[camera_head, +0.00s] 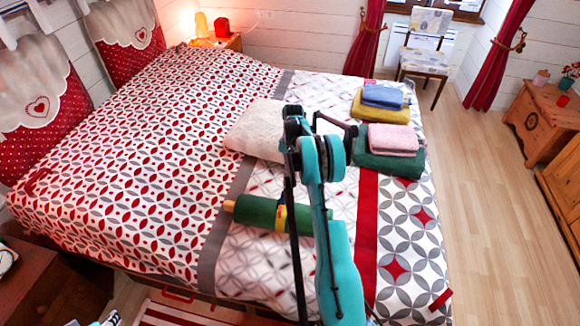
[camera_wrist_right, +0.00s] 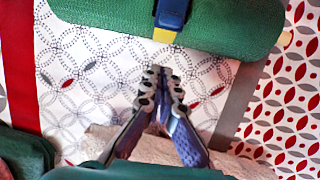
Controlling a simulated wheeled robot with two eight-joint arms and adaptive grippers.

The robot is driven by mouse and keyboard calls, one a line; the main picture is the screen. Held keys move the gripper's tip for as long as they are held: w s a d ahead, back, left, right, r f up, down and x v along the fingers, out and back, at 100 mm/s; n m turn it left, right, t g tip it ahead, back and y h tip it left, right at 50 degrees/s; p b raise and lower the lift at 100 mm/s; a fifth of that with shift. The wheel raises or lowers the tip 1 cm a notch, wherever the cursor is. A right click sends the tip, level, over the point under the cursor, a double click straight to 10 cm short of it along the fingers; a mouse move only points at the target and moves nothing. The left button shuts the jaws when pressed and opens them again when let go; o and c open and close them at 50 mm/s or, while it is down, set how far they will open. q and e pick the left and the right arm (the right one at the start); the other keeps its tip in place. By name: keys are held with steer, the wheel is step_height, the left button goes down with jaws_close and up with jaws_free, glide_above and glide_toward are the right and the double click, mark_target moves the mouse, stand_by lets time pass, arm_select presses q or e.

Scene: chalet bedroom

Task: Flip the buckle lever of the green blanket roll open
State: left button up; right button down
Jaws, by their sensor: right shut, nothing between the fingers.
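The green blanket roll (camera_head: 256,211) lies on the bed, partly behind my right arm in the head view. It shows large at the top of the right wrist view (camera_wrist_right: 110,22). A yellow strap (camera_head: 281,217) goes around it, also seen in the wrist view (camera_wrist_right: 164,36). A dark blue buckle (camera_wrist_right: 173,13) sits on the strap, cut off by the top edge; its lever's position cannot be told. My right gripper (camera_wrist_right: 160,72) is shut and empty, its tips pointing toward the strap, apart from the roll in the picture. My left gripper is not in view.
A pale pillow (camera_head: 257,129) lies beyond the roll on the bed. Folded green and pink towels (camera_head: 393,140) and yellow and blue ones (camera_head: 382,97) are stacked at the right. The patterned bedspread (camera_head: 130,170) left of the roll is clear.

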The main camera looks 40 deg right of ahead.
mark_target(285, 198)
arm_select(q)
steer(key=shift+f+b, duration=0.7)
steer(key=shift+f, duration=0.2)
arm_select(e)
steer(key=shift+s+a+f, duration=0.35)
steer(key=shift+s+a, duration=0.35)
steer(key=shift+a, duration=0.15)
steer(key=shift+s+a+f, duration=0.35)
steer(key=shift+s+a, duration=0.3)
steer(key=shift+a, duration=0.2)
